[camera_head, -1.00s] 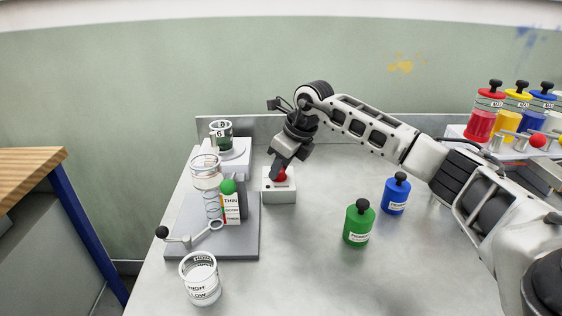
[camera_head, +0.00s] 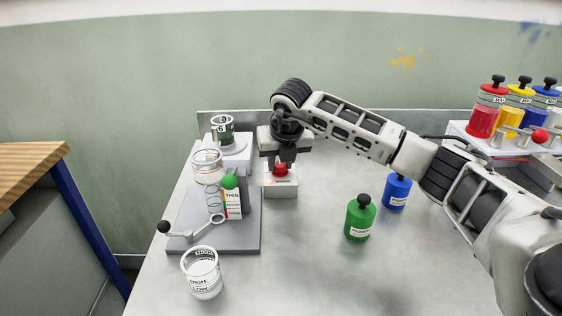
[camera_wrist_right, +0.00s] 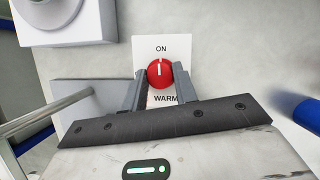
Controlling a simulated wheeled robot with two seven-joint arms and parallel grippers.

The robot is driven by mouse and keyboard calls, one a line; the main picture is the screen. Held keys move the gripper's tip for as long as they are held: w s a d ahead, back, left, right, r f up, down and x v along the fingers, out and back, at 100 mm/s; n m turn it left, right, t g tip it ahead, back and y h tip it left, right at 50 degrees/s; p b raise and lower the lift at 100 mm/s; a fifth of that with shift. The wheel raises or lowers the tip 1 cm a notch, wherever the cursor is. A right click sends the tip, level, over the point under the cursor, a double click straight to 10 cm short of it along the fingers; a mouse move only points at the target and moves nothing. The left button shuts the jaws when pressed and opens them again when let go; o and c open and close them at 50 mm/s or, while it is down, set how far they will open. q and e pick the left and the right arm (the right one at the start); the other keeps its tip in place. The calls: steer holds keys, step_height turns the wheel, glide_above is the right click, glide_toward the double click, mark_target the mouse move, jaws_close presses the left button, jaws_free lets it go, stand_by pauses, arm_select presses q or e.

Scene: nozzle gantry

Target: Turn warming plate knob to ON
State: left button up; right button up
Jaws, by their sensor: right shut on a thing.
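The warming plate knob is a red dial (camera_wrist_right: 160,73) with a white line, on a white box (camera_head: 281,190) that stands on the bench. In the right wrist view the labels ON and WARM show above and below the knob, and the white line points up toward ON. My right gripper (camera_wrist_right: 158,76) has a finger on each side of the knob and is shut on it. In the head view the gripper (camera_head: 282,162) reaches down over the box from above, hiding part of the knob. My left gripper is not in view.
A grey stand (camera_head: 240,238) with glassware and a green ball is left of the box. A beaker (camera_head: 203,274) stands in front. Green (camera_head: 360,218) and blue (camera_head: 397,192) bottles stand right. A rack (camera_head: 462,133) of coloured bottles is at far right.

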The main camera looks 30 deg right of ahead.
steer(key=shift+m, duration=0.3)
steer(key=o, duration=1)
steer(key=shift+c, duration=0.2)
steer(key=v, duration=1.6)
steer(key=shift+b, duration=0.35)
steer(key=shift+w+a, duration=0.15)
